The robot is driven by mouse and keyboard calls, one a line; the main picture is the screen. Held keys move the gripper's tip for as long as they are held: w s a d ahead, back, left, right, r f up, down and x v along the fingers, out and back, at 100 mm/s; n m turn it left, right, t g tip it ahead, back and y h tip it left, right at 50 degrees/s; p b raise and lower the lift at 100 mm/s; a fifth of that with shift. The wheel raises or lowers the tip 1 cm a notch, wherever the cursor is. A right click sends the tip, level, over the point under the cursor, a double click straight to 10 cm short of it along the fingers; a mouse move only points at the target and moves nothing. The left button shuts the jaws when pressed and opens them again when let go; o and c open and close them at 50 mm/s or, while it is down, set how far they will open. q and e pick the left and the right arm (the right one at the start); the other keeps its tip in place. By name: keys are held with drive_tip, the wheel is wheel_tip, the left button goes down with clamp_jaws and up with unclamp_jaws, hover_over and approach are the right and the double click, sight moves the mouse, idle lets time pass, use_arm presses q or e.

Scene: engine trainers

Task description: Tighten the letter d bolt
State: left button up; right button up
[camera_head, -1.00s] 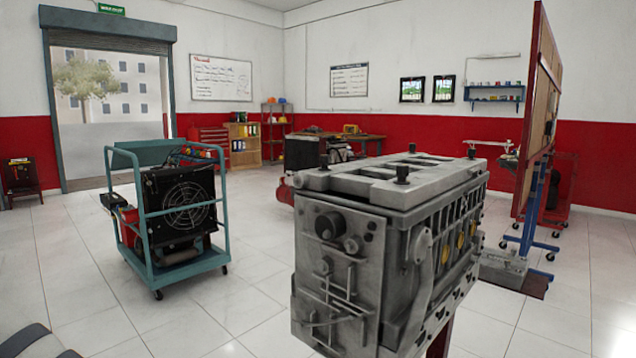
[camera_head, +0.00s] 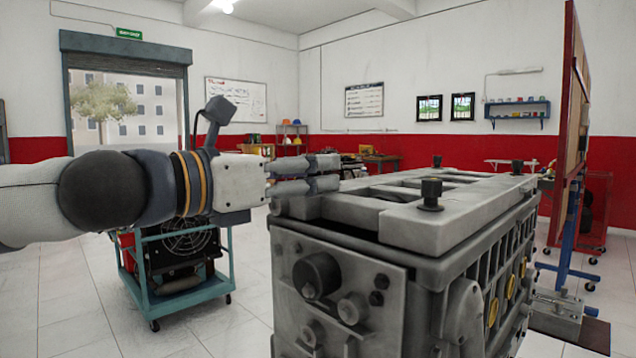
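The grey engine block (camera_head: 345,255) stands at the right of centre. Dark round-headed bolts stand on its top: a front bolt (camera_head: 431,193), a right bolt (camera_head: 517,166) and a far bolt (camera_head: 437,160). No letters are readable, so I cannot tell which is bolt d. My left gripper (camera_head: 332,173) reaches in from the left, level, with its fingertips over the block's left top edge. A bolt seen there earlier is hidden behind or between the fingers. Whether the fingers are closed, or touch the bolt, is unclear. My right gripper is out of view.
A teal cart with a black radiator (camera_head: 180,255) stands on the floor at the left behind my arm. A board on a blue wheeled stand (camera_head: 570,225) is close to the right of the engine. A workbench and shelves are at the back wall.

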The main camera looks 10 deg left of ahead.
use_arm(q)
drive_tip(key=shift+x, duration=0.75)
drive_tip(key=shift+r, duration=0.1)
drive_tip(key=shift+c, duration=0.6)
